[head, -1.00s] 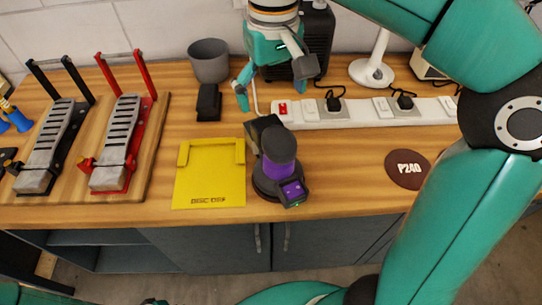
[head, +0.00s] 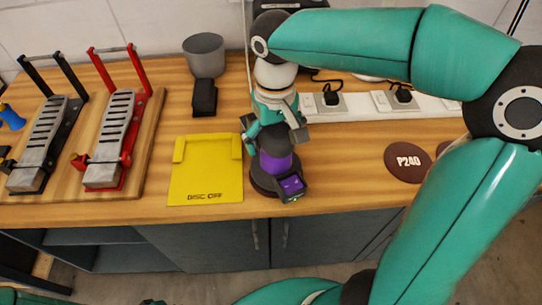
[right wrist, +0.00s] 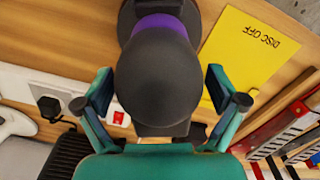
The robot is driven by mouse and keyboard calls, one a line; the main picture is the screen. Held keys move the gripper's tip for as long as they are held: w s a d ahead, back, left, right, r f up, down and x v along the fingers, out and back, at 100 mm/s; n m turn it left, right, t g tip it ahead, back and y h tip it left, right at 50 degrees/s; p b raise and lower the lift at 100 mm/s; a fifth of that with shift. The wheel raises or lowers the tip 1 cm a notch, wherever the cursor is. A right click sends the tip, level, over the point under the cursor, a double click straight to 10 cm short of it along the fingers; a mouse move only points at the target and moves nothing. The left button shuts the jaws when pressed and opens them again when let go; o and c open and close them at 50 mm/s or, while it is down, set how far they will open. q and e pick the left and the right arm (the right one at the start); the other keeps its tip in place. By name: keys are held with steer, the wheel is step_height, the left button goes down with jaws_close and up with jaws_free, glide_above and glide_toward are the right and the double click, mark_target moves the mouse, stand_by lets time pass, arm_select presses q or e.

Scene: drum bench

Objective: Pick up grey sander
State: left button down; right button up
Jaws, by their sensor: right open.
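The grey sander (head: 276,169), dark grey with a purple band and a purple panel at its front, stands on the wooden bench just right of the yellow DISC OFF plate. My right gripper (head: 272,144) is open at the sander's back and upper side. In the right wrist view the sander's rounded dark top (right wrist: 158,80) lies between the two spread fingers of the gripper (right wrist: 160,100), with a visible gap beside the left finger. The sander's rear part is mostly hidden by the gripper in the head view. My left gripper is not in view.
The yellow plate (head: 206,180) lies left of the sander. A white power strip (head: 360,110) with plugs runs behind and right. A black block (head: 204,98) and grey cup (head: 205,55) stand behind. A brown P240 disc (head: 408,162) lies right; two pedal-like clamps stand left.

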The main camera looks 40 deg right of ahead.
steer(key=shift+f, duration=0.45)
steer(key=shift+c, duration=0.3)
steer(key=c, duration=1.3)
steer(key=shift+r, duration=0.15)
steer(key=shift+c, duration=0.4)
steer(key=shift+r, duration=0.1)
